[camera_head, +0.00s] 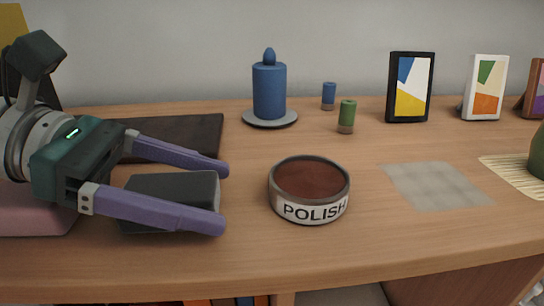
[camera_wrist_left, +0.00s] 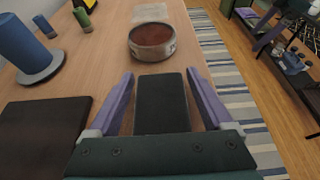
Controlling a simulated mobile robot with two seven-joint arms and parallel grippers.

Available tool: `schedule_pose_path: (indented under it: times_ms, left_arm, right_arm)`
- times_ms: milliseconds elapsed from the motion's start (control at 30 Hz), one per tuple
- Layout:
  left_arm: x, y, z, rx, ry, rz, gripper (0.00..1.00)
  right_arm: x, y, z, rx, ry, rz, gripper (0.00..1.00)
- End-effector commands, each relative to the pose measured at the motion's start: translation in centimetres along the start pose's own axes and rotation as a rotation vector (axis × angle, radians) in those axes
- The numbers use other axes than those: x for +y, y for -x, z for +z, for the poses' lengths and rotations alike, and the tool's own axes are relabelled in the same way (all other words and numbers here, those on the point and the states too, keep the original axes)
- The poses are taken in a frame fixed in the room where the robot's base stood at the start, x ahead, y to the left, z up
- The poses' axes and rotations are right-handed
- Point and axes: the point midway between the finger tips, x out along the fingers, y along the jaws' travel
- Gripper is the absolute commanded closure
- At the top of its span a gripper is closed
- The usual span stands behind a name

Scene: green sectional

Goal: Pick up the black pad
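The black pad (camera_head: 172,198) is a dark block on the wooden table, at the left in the head view. It also shows in the left wrist view (camera_wrist_left: 162,104). My left gripper (camera_head: 224,197) is open, with one purple finger on each side of the pad. In the left wrist view a gap shows between the pad and each finger (camera_wrist_left: 163,75). The gripper body hides part of the pad's near end.
A round polish tin (camera_head: 309,190) stands just right of the fingertips. A dark flat board (camera_head: 185,131) lies behind the gripper. A blue candle (camera_head: 269,92) on a saucer stands behind. A grey cloth (camera_head: 436,186) lies to the right. The table's front strip is clear.

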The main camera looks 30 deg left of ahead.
Motion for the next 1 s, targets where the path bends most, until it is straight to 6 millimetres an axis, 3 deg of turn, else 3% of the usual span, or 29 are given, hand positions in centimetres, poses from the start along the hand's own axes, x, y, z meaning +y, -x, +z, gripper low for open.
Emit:
schedule_pose_path:
  times_ms: [67,667,1000]
  left_arm:
    - [0.0,0.0,0.0,0.000,0.000,0.000,0.26]
    - [0.0,0.0,0.0,0.000,0.000,0.000,0.93]
    - [0.5,0.5,1.3,0.000,-0.001,0.002,0.94]
  right_arm:
    - [0.0,0.0,0.0,0.000,0.000,0.000,0.04]
    - [0.0,0.0,0.0,-0.001,0.000,0.000,0.04]
    - [0.0,0.8,-0.3,0.000,-0.001,0.000,0.04]
